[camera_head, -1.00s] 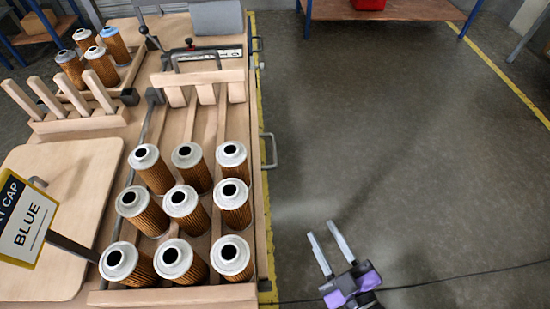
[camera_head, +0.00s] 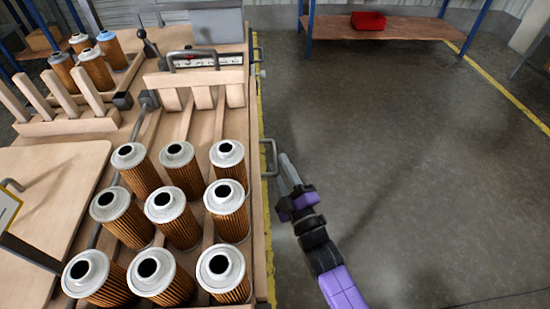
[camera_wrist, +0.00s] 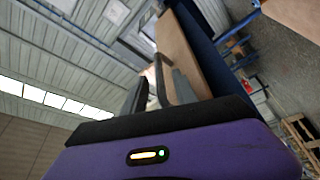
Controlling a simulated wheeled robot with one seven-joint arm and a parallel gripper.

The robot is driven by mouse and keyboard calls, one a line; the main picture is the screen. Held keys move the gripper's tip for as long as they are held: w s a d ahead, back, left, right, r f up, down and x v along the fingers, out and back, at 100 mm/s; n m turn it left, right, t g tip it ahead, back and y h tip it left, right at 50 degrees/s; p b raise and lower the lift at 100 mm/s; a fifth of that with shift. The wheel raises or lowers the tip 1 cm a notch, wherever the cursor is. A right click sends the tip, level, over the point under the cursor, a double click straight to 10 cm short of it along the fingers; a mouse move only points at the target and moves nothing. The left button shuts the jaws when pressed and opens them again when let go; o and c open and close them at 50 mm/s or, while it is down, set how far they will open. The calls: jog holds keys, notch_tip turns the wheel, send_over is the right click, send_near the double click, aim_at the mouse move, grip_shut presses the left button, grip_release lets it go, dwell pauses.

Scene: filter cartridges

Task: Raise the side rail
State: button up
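The wooden side rail (camera_head: 258,210) runs along the right edge of the workbench, low against the bench side. A grey bar handle (camera_head: 268,145) stands out from its outer face. My gripper (camera_head: 285,168) is just right of this handle, its fingers pointing up and towards the bench. In the head view the fingers overlap, and I cannot tell whether they touch the handle. In the wrist view two dark fingers (camera_wrist: 158,92) stand apart, so the gripper looks open. The wooden bench edge shows beyond them.
Several filter cartridges (camera_head: 165,207) stand in rows just left of the rail. A wooden block with a handle (camera_head: 205,88) lies behind them. The floor (camera_head: 400,150) to the right is clear up to a shelf with a red bin (camera_head: 368,20).

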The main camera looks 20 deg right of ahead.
aim_at(275, 156)
jog(key=shift+x, duration=1.85)
grip_shut()
